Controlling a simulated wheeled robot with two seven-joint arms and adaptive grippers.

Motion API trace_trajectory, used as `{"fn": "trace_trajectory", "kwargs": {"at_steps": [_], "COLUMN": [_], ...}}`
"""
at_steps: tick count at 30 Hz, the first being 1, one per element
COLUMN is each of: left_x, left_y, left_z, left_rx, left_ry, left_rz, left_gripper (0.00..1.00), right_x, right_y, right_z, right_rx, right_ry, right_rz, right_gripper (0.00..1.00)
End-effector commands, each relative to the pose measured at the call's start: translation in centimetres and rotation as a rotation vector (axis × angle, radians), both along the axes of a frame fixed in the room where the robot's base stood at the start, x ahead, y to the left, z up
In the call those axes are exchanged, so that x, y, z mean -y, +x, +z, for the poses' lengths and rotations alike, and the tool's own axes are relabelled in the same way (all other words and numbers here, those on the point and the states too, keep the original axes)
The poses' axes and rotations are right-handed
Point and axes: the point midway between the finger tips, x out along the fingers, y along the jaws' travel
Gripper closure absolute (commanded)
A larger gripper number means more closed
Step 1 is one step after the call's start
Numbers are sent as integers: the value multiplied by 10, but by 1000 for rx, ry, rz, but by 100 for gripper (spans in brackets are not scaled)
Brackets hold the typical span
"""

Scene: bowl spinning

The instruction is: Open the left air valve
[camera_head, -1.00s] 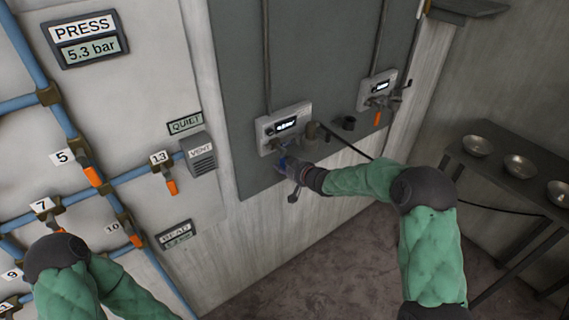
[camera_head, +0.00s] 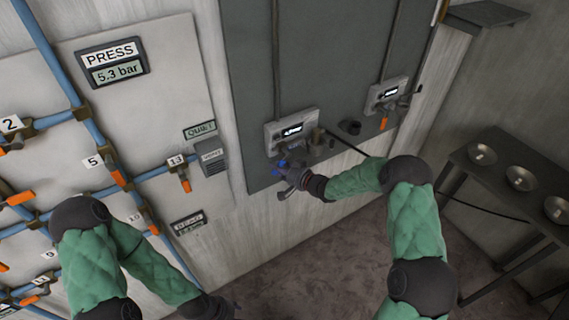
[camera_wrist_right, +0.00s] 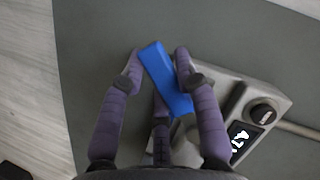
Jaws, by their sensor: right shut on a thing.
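The left air valve unit (camera_head: 284,130) is a pale box with a lit display on the dark grey panel. Its blue handle (camera_wrist_right: 165,78) shows in the right wrist view, slanting between the fingers. My right gripper (camera_head: 287,178) is at the lower side of this unit. In the right wrist view, my right gripper (camera_wrist_right: 158,75) is shut on the blue handle, with a finger on each side. The valve body behind the fingers is mostly hidden.
A second valve unit (camera_head: 380,96) with an orange handle (camera_head: 383,123) is to the right. A wall board on the left has blue pipes, numbered orange-handled valves and a PRESS display (camera_head: 112,62) reading 5.3 bar. A dark table (camera_head: 500,163) with bowls stands at right.

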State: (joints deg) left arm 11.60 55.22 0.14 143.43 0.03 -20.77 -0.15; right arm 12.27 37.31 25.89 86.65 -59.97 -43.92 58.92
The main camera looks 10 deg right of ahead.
Motion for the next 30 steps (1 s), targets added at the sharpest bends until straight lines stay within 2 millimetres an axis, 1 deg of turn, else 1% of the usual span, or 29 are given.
{"fn": "trace_trajectory", "kwargs": {"at_steps": [1, 6, 18, 24, 30], "left_x": [0, 0, 0, 0, 0], "left_y": [0, 0, 0, 0, 0], "left_z": [6, 13, 18, 17, 17], "left_rx": [0, 0, 0, 0, 0], "left_ry": [0, 0, 0, 0, 0], "left_rz": [0, 0, 0, 0, 0], "left_gripper": [60, 60, 60, 60, 60], "right_x": [-1, -8, -18, -20, -20], "right_y": [-1, -3, -7, -7, -7], "right_z": [3, 10, 29, 36, 41], "right_rx": [-18, -72, -193, -233, -260], "right_ry": [43, 195, 526, 641, 712], "right_rz": [-2, -1, -2, -2, -3], "right_gripper": [100, 100, 100, 100, 100]}}
